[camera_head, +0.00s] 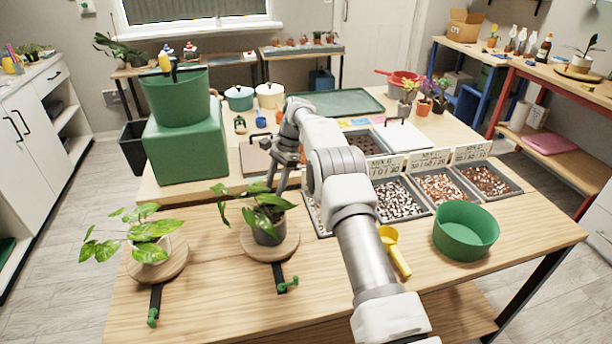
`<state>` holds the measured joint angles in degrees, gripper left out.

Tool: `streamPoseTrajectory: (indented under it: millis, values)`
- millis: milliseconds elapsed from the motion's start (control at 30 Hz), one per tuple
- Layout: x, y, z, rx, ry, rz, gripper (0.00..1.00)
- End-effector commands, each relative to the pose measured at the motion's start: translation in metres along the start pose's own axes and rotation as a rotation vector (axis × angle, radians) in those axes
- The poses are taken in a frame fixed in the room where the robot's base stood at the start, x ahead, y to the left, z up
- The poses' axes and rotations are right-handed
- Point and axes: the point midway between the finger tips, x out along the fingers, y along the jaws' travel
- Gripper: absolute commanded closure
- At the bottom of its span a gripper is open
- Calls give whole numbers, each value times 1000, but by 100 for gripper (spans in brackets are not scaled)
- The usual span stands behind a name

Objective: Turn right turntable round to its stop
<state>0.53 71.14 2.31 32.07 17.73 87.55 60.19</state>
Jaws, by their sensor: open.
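The right turntable (292,243) is a round wooden disc on the front worktable. A dark pot (268,232) with a leafy green plant (262,208) stands on it. A black bar with a green handle (288,285) reaches from under the disc towards the front edge. The left turntable (180,262) is a like disc with a white pot (150,252) and its own bar with a green knob (152,318). My gripper (279,188) is open, pointing down just behind and above the right plant, away from the handle. Its fingertips are partly lost among the leaves.
A green tub (175,97) stands on a green block (186,150) behind the turntables. Trays of pebbles (400,200), a yellow scoop (395,250) and a green bowl (466,231) lie to the right. The worktable front between the turntables and my arm is clear.

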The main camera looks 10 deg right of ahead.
Motion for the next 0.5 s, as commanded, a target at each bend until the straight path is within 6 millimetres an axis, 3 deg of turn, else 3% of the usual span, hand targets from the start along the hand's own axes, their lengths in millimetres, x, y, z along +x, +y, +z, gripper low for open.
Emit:
streamPoseTrajectory:
  millis: [500]
  values:
    - [-69,66,-30,1,0,-1,50]
